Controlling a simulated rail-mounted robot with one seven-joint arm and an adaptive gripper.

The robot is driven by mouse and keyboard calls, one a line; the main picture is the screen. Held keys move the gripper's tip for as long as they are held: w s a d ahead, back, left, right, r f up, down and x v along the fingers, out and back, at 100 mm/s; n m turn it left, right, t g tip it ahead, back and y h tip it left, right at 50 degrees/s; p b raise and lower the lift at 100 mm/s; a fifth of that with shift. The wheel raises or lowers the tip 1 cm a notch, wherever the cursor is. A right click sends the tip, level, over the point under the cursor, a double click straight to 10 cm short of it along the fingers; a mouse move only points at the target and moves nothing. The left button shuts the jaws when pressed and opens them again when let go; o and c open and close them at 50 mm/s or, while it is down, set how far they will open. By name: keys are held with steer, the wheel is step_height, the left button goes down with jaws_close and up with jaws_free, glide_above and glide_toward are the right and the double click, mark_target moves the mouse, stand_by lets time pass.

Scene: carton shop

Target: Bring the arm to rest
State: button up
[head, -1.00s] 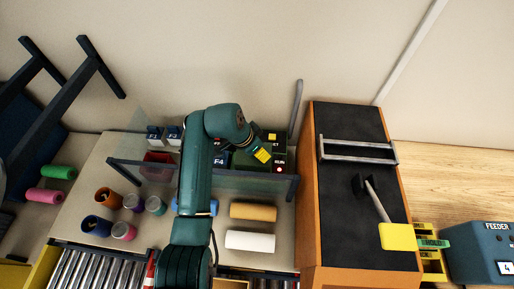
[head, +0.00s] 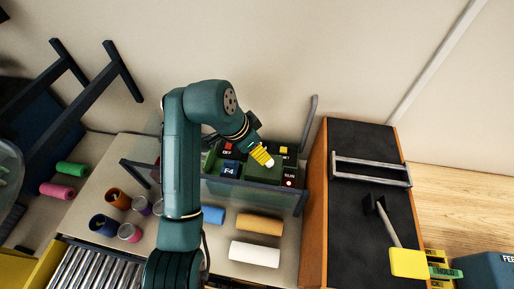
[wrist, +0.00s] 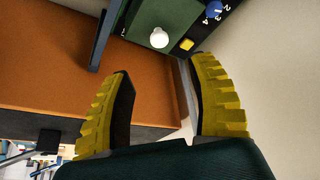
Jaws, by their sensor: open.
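My arm, dark green, rises from the bottom of the head view and bends over to the right. My gripper (head: 267,160), with yellow fingers, hangs just in front of the green control box (head: 232,170) behind the clear guard. In the wrist view the two yellow ribbed fingers (wrist: 160,95) stand wide apart with nothing between them. Beyond them the wrist view shows a white round knob (wrist: 159,38), a yellow square button (wrist: 187,44) and a blue dial (wrist: 213,8) on the box. My arm hides part of the table and of the box.
A dark guard frame (head: 300,200) crosses the table. An orange cabinet (head: 313,215) with a black top, metal handle (head: 372,172) and yellow-ended lever (head: 408,262) stands right.

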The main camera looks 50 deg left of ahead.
stand_by(0.3)
steer(key=w+d+r+m+h+p, duration=0.1)
steer(key=w+d+m+p, duration=0.15)
steer(key=d, duration=0.65)
steer(key=w+d+r+m+p, duration=0.15)
steer(key=w+d, duration=0.25)
steer(key=d, duration=0.5)
steer(key=w+d+r+t+p, duration=0.2)
steer(key=d+r+t, duration=0.4)
steer(key=d+r, duration=0.6)
steer(key=s+d+r+n+t, duration=0.1)
steer(key=s+r+t, duration=0.2)
steer(key=r, duration=0.4)
steer(key=s+d+r+n+t, duration=0.2)
steer(key=s+r+t, duration=0.2)
steer(key=r, duration=0.4)
steer(key=s+d+r+n+t+y+p, duration=0.1)
steer(key=s+r+t, duration=0.3)
steer(key=r, duration=0.4)
steer(key=shift+d+n+t, duration=0.2)
steer(key=shift+n+t, duration=0.2)
steer(key=shift+n, duration=0.3)
